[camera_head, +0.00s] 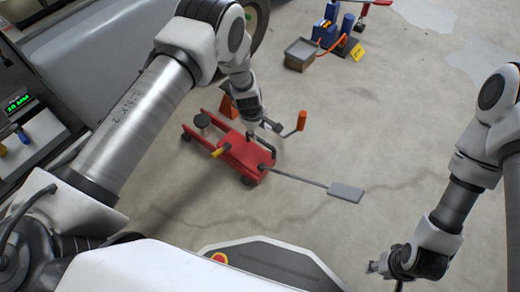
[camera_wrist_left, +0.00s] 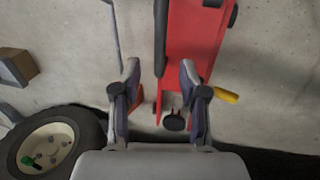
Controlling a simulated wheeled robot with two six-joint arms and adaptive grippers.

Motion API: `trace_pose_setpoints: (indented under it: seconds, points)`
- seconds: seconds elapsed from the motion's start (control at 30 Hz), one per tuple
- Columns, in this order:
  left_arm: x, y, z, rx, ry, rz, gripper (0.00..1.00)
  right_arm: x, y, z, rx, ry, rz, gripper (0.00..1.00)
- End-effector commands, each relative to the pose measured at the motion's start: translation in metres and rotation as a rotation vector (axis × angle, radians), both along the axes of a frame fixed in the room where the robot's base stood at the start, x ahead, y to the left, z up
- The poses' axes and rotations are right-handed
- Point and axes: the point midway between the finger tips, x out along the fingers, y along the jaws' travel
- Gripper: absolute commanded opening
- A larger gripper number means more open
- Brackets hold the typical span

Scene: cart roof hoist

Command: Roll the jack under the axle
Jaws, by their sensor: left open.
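The red jack (camera_head: 240,154) stands on the concrete floor, with a round dark saddle (camera_head: 203,121) at its left end. A black handle bar (camera_head: 263,144) rises at its right end, and a rod runs right to a grey pedal (camera_head: 345,192). My left gripper (camera_head: 270,130) is above the jack near the black bar. In the left wrist view its fingers (camera_wrist_left: 160,88) are open, with the jack (camera_wrist_left: 196,38) and black bar (camera_wrist_left: 160,40) ahead; no grip shows. My right gripper (camera_head: 380,268) is low at right, away from the jack; its fingers are unclear. The axle is not visible.
A grey vehicle body (camera_head: 100,45) fills the upper left, with a wheel (camera_head: 257,18) beside it; a tyre (camera_wrist_left: 88,125) shows in the wrist view. An orange piece (camera_head: 228,106) is behind the jack.

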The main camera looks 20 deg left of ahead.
Motion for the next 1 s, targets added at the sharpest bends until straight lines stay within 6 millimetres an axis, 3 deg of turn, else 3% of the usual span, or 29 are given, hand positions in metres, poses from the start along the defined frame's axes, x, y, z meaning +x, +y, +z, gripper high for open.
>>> trace_pose_setpoints:
  seconds: [0.4, 0.7, 0.73, 0.83, 0.87, 1.0]
  points:
    - [0.013, -0.005, -0.069, -0.001, -0.001, 0.001, 0.43, 0.000, 0.000, -0.041, 0.000, -0.001, 0.000, 0.40]
    - [0.014, -0.005, -0.073, 0.000, 0.000, 0.001, 0.43, 0.001, 0.000, -0.041, 0.000, -0.001, 0.000, 0.40]
    - [0.014, -0.005, -0.073, 0.000, 0.000, 0.001, 0.40, 0.001, 0.000, -0.041, 0.000, -0.001, 0.000, 0.40]
    - [0.014, -0.005, -0.073, 0.000, 0.000, 0.000, 0.04, 0.001, 0.000, -0.041, 0.000, -0.002, 0.000, 0.40]
    - [0.014, -0.005, -0.073, 0.000, 0.000, 0.000, 0.00, 0.001, 0.000, -0.041, 0.000, -0.002, 0.000, 0.40]
    - [0.014, -0.005, -0.073, 0.000, 0.000, 0.000, 0.00, 0.001, 0.000, -0.041, 0.000, -0.002, 0.000, 0.40]
